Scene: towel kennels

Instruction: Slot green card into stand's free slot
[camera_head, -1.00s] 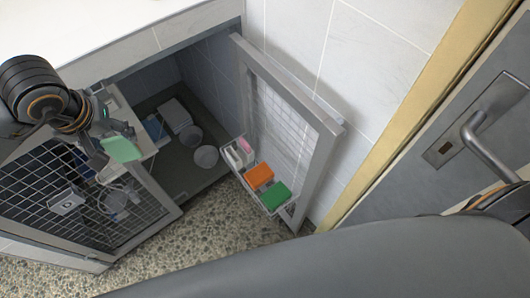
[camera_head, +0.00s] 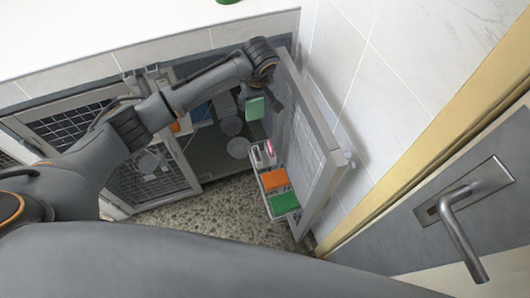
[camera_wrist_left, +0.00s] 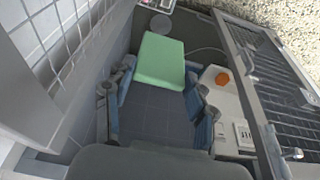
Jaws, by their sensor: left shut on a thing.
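My left gripper (camera_head: 252,93) is shut on a light green card (camera_head: 254,109). It holds the card in the air near the open mesh door, above and behind the rack. In the left wrist view the card (camera_wrist_left: 161,58) sticks out between the two fingers of the gripper (camera_wrist_left: 160,78). A wire rack (camera_head: 263,200) on the inner side of the door looks like the stand. It holds white and pink items (camera_head: 264,153), an orange block (camera_head: 275,180) and a darker green block (camera_head: 284,203). I cannot make out which slot is free. My right gripper is out of view.
The open mesh door (camera_head: 313,150) stands right of the rack, against the tiled wall. Another mesh door (camera_head: 150,180) is at left. Bowls (camera_head: 238,147) sit on the kennel floor. The pebbled floor (camera_head: 225,205) in front is clear. A grey door with a handle (camera_head: 455,215) is at right.

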